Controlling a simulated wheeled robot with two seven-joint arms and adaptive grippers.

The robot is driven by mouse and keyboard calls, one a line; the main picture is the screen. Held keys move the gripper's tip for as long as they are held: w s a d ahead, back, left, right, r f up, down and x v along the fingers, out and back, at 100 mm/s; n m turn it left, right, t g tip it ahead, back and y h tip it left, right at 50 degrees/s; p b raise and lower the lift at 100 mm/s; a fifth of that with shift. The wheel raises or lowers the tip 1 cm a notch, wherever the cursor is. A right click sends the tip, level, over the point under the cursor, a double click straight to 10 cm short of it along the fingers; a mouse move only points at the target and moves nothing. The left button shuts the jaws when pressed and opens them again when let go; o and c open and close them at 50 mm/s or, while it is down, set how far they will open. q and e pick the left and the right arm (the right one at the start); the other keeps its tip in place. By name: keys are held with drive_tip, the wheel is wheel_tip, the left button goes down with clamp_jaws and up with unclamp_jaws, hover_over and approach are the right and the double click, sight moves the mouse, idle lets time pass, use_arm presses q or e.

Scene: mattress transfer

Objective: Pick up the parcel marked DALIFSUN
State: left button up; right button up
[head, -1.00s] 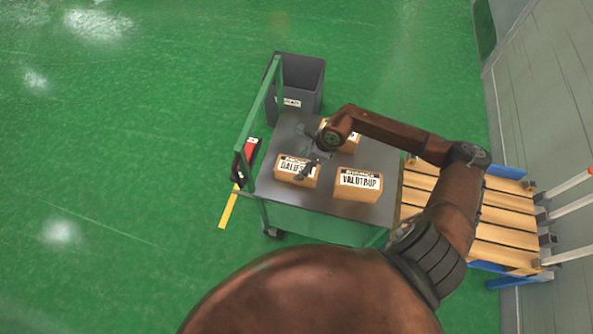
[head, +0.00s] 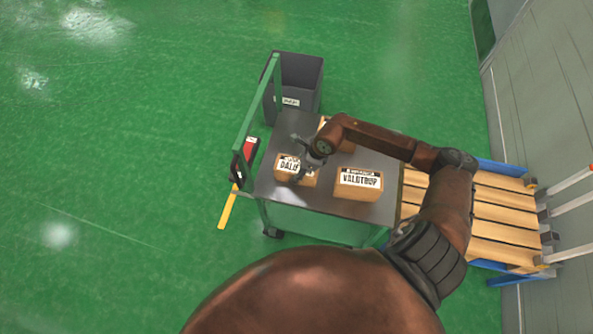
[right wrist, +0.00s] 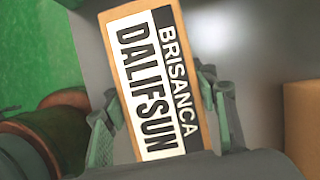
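The parcel marked DALIFSUN (head: 284,168) is a small tan box with a black and white label. It lies on the grey cart top (head: 292,205), partly hidden by my right gripper (head: 299,168), which is over it. In the right wrist view the parcel (right wrist: 155,85) fills the middle, its label facing the camera. The fingers of my right gripper (right wrist: 164,112) stand open on either side of the parcel, close to its long edges. I cannot tell whether they touch it. My left gripper is not in view.
The VALUTBUP parcel (head: 357,192) stands to the right on the cart, with another parcel (head: 322,122) behind, mostly hidden by my arm.

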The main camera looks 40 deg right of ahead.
drive_tip(key=c, duration=0.9)
drive_tip(key=shift+c, duration=0.2)
